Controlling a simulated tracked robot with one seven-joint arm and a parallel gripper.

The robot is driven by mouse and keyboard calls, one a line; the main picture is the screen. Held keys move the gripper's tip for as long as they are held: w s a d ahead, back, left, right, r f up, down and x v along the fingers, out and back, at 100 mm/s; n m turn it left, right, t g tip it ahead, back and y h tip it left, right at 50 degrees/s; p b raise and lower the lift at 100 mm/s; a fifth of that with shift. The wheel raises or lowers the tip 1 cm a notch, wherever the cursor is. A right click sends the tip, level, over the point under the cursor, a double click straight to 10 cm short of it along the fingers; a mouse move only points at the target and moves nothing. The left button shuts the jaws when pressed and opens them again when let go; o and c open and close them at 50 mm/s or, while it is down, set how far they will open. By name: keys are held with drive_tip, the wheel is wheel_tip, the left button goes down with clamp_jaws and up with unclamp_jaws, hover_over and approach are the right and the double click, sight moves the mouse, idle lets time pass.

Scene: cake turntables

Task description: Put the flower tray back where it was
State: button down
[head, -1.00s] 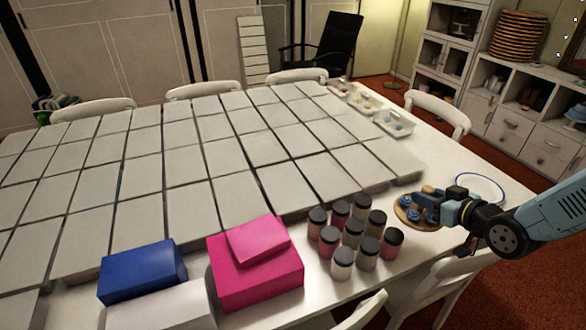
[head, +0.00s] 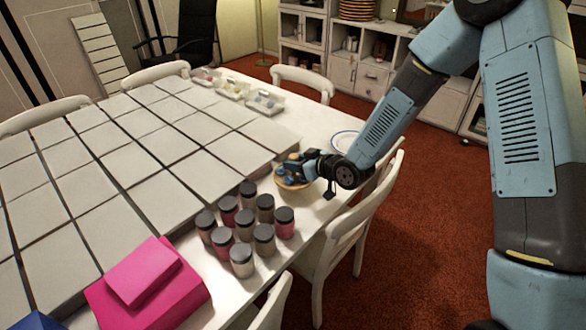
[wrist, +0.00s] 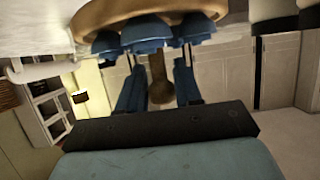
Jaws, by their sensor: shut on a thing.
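The flower tray, a round wooden disc (head: 292,186) with several blue flower-like pieces on top, is at the table's right edge, behind the jars. In the wrist view its wooden disc (wrist: 150,14) shows at the top, upside down, with blue pieces below it. A wooden handle (wrist: 158,78) stands out from its middle. My gripper (head: 310,165) is at the tray, its two fingers (wrist: 158,88) on either side of the handle, shut on it. Whether the tray rests on the table or hangs just above it, I cannot tell.
Several dark-lidded jars (head: 247,222) stand in front of the tray. White slabs (head: 150,150) cover most of the table (head: 325,118). A blue-rimmed plate (head: 344,141) lies behind my gripper. Small white trays (head: 266,103) line the far edge. A white chair (head: 350,225) stands close on the right.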

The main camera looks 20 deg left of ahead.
drive_tip(key=shift+w+a+f, duration=0.15)
drive_tip(key=shift+w+f, duration=0.35)
drive_tip(key=shift+f, duration=0.05)
drive_tip(key=shift+w+a+f, duration=0.15)
drive_tip(key=shift+w+f, duration=0.05)
drive_tip(key=shift+f, duration=0.2)
wheel_tip(320, 180, down, 3)
drive_tip(key=shift+r, duration=0.1)
drive_tip(key=shift+a, duration=0.1)
drive_tip(key=c, duration=0.8)
unclamp_jaws()
drive_tip(key=shift+o, duration=0.2)
